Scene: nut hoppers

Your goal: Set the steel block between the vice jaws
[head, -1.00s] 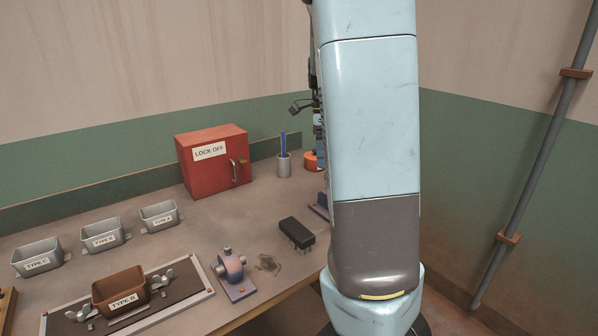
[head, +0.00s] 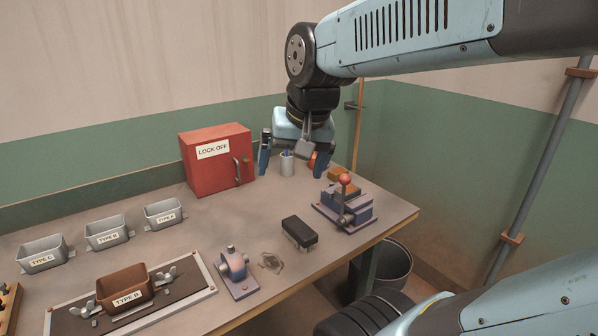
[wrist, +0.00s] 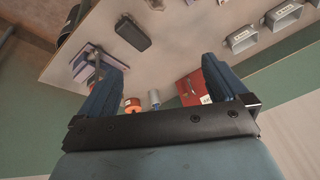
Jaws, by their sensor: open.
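The vice (head: 345,212) is blue-grey, with a red-knobbed lever, on the bench's right side; it also shows at the upper left of the wrist view (wrist: 88,60). Its jaw gap is not clear. I cannot make out a plain steel block for sure. A dark oblong piece (head: 299,232) with a pale, leg-like underside lies left of the vice, apart from it; it also shows in the wrist view (wrist: 132,32). My gripper (head: 292,165) is open and empty, pointing down above the back of the bench. Its spread fingers show in the wrist view (wrist: 160,78).
A red LOCK OFF box (head: 217,160) and a pen cup (head: 287,166) stand at the back near my gripper. An orange-brown piece (head: 342,178) lies behind the vice. A pivot bracket (head: 237,272) and a brown TYPE B hopper (head: 124,286) are at front left.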

